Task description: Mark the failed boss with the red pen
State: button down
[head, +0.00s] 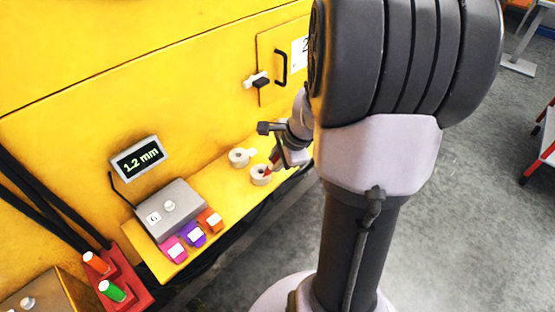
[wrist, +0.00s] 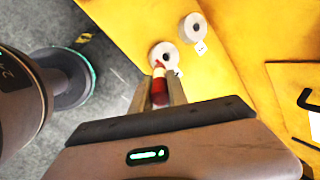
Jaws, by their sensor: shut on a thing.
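My gripper (wrist: 157,92) is shut on the red pen (wrist: 159,88), which has a white band near its red tip. The tip points at a round, pale boss (wrist: 168,47) with a dark centre hole and overlaps its near edge in the wrist view. I cannot tell whether it touches. In the head view my gripper (head: 277,162) holds the pen just above this boss (head: 260,177). A second pale boss (wrist: 195,28) with a white tag lies beside it, and it also shows in the head view (head: 238,158). A display (head: 139,157) reads 1.2 mm.
A grey box (head: 178,214) with a small pale knob stands on the yellow ledge (head: 215,187). Pink (head: 174,249), purple (head: 193,234) and orange (head: 210,220) blocks sit before it. A red holder (head: 133,284) carries orange and green pens. A black handle (head: 281,69) juts from the yellow wall.

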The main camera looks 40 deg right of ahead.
jog(key=shift+s+a+f, duration=0.1)
jog(key=shift+a, duration=0.3)
dwell(0.8)
notch_tip(320, 180, up, 6)
jog(key=p, duration=0.5)
dwell(0.3)
